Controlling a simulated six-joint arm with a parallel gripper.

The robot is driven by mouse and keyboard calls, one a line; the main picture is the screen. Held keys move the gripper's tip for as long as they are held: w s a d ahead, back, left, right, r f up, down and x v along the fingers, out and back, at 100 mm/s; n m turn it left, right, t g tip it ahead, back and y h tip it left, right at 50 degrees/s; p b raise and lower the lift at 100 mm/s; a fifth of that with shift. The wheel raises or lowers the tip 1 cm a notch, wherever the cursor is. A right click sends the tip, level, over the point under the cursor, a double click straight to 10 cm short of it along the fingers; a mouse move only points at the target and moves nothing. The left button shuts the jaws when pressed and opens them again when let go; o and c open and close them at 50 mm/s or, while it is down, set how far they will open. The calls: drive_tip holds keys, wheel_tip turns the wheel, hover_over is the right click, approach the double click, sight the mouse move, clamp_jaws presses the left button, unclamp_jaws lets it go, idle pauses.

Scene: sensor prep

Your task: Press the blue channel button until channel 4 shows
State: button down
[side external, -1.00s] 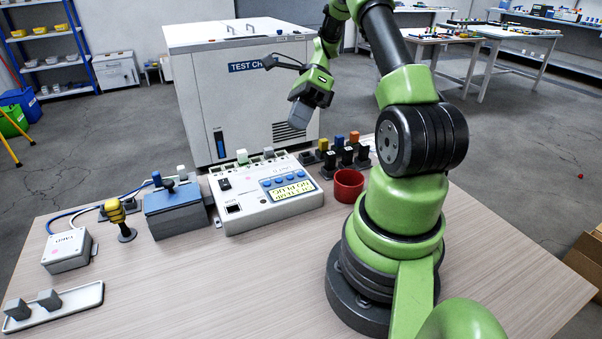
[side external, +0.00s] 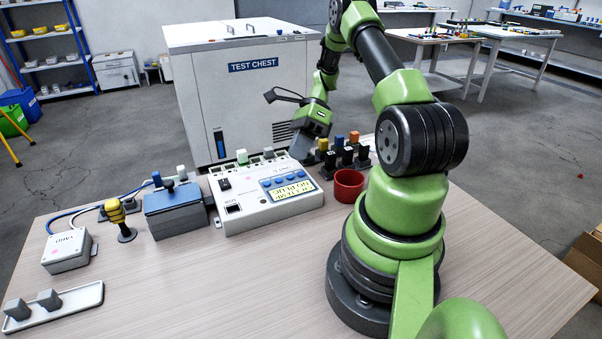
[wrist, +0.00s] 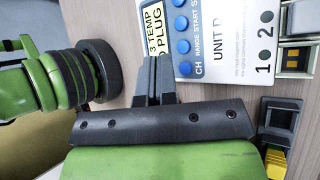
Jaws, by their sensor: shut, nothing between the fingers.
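The white instrument box, labelled UNIT D in the wrist view (wrist: 215,45), sits on the table in the side view (side external: 240,215). Its yellow display (wrist: 156,30) reads "3 TEMP" and a second line ending in "PLUG". Beside the display is a row of blue buttons. The one by the "CH" label is the blue channel button (wrist: 186,68), nearest my gripper. My gripper (wrist: 154,62) is shut and empty. Its tips appear beside the display's end and the channel button; I see no contact. In the side view my gripper (side external: 300,150) hangs above the box's far right side.
A red cup (side external: 348,187) stands right of the box, with several coloured-top plugs (side external: 345,155) behind it. A blue-topped box (side external: 172,212) and a yellow-handled tool (side external: 120,220) stand left. The test chest (side external: 240,95) is behind.

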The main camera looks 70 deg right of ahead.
sight(299, 172)
drive_tip(key=shift+f, duration=0.9)
drive_tip(key=shift+f, duration=0.1)
idle(1.3)
drive_tip(key=shift+f, duration=0.3)
drive_tip(key=shift+f, duration=0.35)
idle(0.6)
drive_tip(key=shift+r, duration=0.8)
drive_tip(key=shift+r, duration=2.5)
